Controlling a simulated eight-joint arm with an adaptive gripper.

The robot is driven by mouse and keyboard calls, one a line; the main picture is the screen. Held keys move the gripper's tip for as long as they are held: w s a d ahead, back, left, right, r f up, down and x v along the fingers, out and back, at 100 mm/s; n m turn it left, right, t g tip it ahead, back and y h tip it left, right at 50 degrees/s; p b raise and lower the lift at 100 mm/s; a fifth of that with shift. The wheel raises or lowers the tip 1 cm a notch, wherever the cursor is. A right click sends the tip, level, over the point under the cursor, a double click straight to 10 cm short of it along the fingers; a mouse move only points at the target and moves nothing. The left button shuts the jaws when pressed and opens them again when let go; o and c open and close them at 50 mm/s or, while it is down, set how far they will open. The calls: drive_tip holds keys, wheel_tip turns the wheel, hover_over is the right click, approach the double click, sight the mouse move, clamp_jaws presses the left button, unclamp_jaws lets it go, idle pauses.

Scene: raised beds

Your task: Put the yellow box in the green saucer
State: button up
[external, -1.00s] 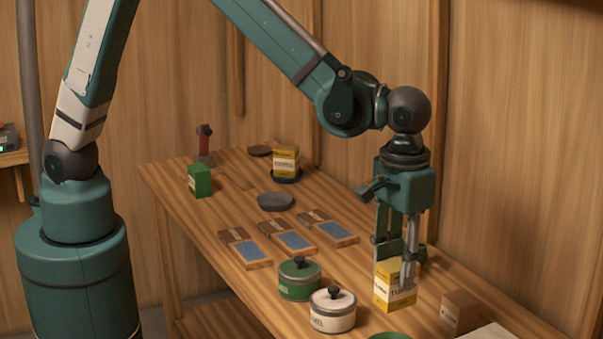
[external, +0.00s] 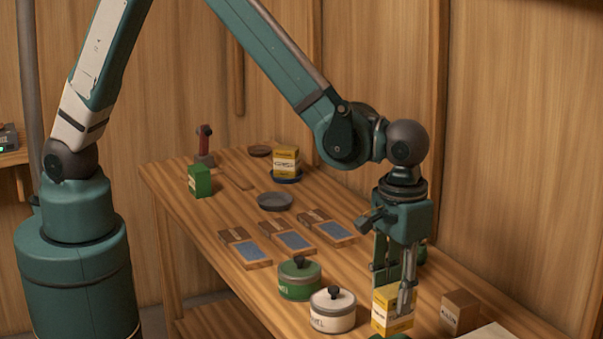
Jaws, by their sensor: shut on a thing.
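The yellow box (external: 386,316) with a white label is upright between the fingers of my gripper (external: 394,287), which is shut on it. The green saucer (external: 391,336) shows only as a thin sliver at the bottom edge of the picture. The box's lower end comes down to this sliver. I cannot tell whether the box touches the saucer or is still held just above it. A second yellow box (external: 286,161) stands on a dark blue saucer (external: 288,180) at the far end of the bench.
A green pot (external: 299,281) and a white pot (external: 332,313), both lidded, stand left of my gripper. A brown box (external: 460,311) is to its right. Several wooden trays with blue-grey panels, a grey dish (external: 275,201) and a green box (external: 199,181) lie farther back.

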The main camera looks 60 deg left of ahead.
sight(394, 308)
drive_tip(key=shift+f, duration=1.95)
drive_tip(key=shift+f+b, duration=0.55)
drive_tip(key=shift+f, duration=0.05)
drive_tip(key=o, duration=0.9)
drive_tip(key=shift+r, duration=0.2)
drive_tip(key=shift+r+p, duration=0.55)
drive_tip(key=shift+p, duration=0.2)
wheel_tip(394, 308, up, 12)
drive_tip(key=shift+f, duration=0.1)
